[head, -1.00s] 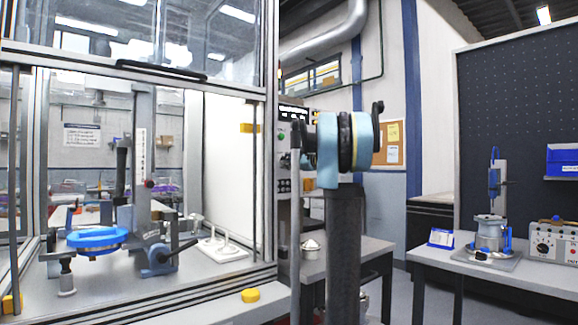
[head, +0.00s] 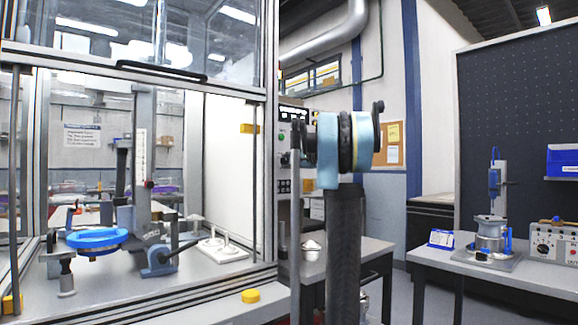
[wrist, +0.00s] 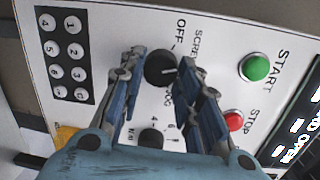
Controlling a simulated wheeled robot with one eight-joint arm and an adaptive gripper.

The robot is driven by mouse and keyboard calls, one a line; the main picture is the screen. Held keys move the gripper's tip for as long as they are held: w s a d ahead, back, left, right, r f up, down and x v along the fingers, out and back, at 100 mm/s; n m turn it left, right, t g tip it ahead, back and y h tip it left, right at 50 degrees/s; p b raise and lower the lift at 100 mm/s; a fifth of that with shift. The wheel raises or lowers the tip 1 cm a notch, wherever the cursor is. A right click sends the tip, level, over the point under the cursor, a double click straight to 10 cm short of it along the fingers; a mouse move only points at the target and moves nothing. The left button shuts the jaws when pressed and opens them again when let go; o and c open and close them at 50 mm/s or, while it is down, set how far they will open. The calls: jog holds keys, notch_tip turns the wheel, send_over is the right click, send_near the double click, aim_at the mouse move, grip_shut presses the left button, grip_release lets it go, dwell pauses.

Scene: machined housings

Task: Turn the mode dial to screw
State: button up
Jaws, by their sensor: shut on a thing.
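The mode dial (wrist: 160,68) is a round black knob on a light control panel in the wrist view. Printing beside it reads OFF and SCREW, with a third label partly hidden by a finger. In the head view my arm blocks most of the panel (head: 291,113), and the fingers cannot be made out.
Close to the dial are a green START button (wrist: 256,68), a red STOP button (wrist: 233,120), a second black knob (wrist: 151,139) and a numbered keypad (wrist: 66,55). A framed glass enclosure (head: 270,140) stands left of my arm; a workbench (head: 500,275) is at right.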

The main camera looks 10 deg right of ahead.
jog(key=shift+s+f+n, duration=0.1)
jog(key=shift+n, duration=0.5)
jog(key=o, duration=1.1)
jog(key=shift+c, duration=0.2)
jog(key=f+v, duration=0.1)
jog(key=v, duration=1)
jog(key=shift+s+d+r, duration=0.25)
jog(key=shift+s+r, duration=0.05)
jog(key=shift+r, duration=0.2)
